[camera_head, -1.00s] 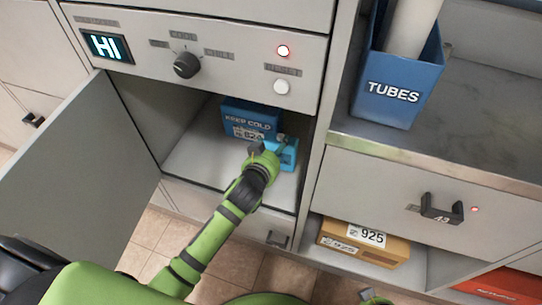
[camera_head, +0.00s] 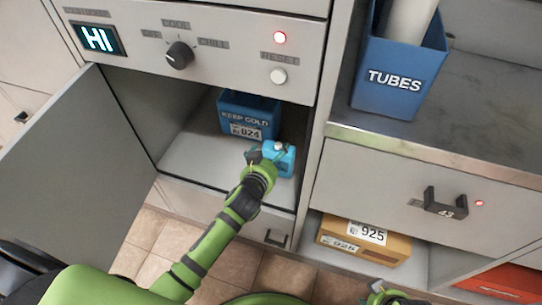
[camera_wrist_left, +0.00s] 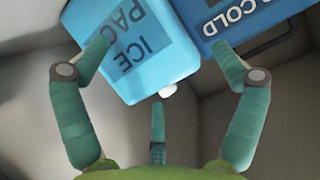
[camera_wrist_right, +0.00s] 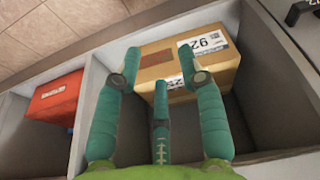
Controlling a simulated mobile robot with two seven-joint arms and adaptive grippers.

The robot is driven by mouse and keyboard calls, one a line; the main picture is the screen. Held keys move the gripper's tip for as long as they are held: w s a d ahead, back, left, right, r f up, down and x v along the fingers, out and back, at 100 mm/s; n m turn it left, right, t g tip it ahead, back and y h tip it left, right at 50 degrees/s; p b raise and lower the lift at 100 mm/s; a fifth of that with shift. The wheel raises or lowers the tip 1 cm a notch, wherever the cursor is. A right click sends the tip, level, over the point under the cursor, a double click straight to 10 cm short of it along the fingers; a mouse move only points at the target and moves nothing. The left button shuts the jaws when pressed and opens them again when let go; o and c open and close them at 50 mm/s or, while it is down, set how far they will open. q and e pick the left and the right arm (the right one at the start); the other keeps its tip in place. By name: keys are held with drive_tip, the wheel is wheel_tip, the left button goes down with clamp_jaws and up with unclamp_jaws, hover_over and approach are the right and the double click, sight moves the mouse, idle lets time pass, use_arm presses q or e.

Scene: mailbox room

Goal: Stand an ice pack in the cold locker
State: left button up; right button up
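The light blue ice pack (camera_head: 284,161) stands on the floor of the open cold locker (camera_head: 200,158), near its right front. Its white cap is on top, and its lettering shows in the left wrist view (camera_wrist_left: 150,65). The dark blue KEEP COLD box (camera_head: 248,117) stands just behind it. My left gripper (camera_head: 262,158) is at the pack's front left. In the left wrist view its fingers (camera_wrist_left: 160,70) are spread wide, one overlapping the pack's edge; contact is unclear. My right gripper (camera_wrist_right: 160,75) is open and empty in front of a cardboard box.
The locker door (camera_head: 85,165) stands open at left. The cardboard box (camera_head: 365,241) and a red box (camera_head: 505,283) sit on low shelves at right.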

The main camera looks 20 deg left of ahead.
use_arm(q)
drive_tip(key=shift+s+r, duration=0.1)
drive_tip(key=shift+s, duration=0.15)
drive_tip(key=p+v, duration=0.3)
drive_tip(key=v, duration=0.8)
drive_tip(key=s+a+f+g, duration=0.2)
drive_tip(key=s+f+g, duration=0.3)
drive_tip(key=s+f, duration=0.4)
drive_tip(key=s+a+f+g, duration=0.2)
drive_tip(key=s+f+g, duration=0.3)
drive_tip(key=s+f, duration=0.4)
wheel_tip(320, 180, down, 4)
drive_tip(key=shift+s+a+f+g, duration=0.1)
drive_tip(key=shift+s+a+g, duration=0.05)
drive_tip(key=shift+s+g, duration=0.2)
use_arm(e)
wheel_tip(320, 180, down, 7)
drive_tip(key=s, duration=0.1)
drive_tip(key=shift+s+f+g, duration=0.2)
drive_tip(key=shift+g, duration=0.1)
use_arm(q)
drive_tip(key=shift+w, duration=0.1)
